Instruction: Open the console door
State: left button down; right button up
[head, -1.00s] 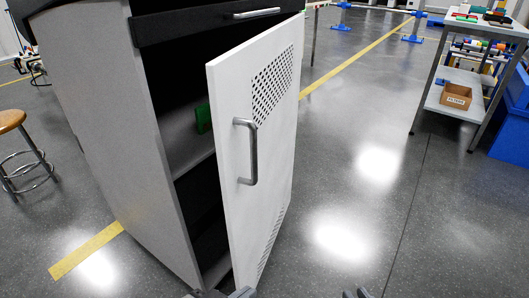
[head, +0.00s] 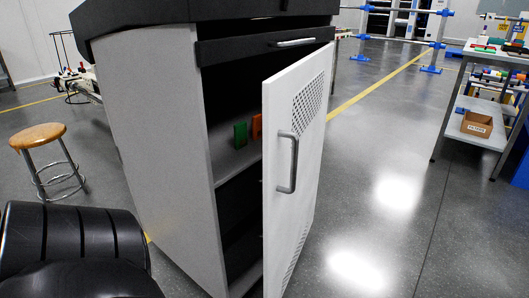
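The console (head: 165,135) is a grey cabinet with a black top, in the middle of the head view. Its white door (head: 300,185) stands ajar, swung out toward me, with a perforated patch near the top and a grey bar handle (head: 294,162) on its outer face. Through the gap I see a shelf with a green block (head: 240,134) and an orange block (head: 256,127). No gripper touches the door or handle. A black rounded part at the lower left looks like my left arm; its gripper does not show. My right gripper is not in view.
A wooden-topped stool (head: 38,137) stands left of the console. A drawer handle (head: 292,42) is above the door. At the right is a shelf rack (head: 478,115) with a cardboard box (head: 477,124). The floor right of the door is clear.

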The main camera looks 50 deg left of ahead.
aim_at(295, 99)
jog(key=k, duration=0.4)
jog(key=u, duration=1.15)
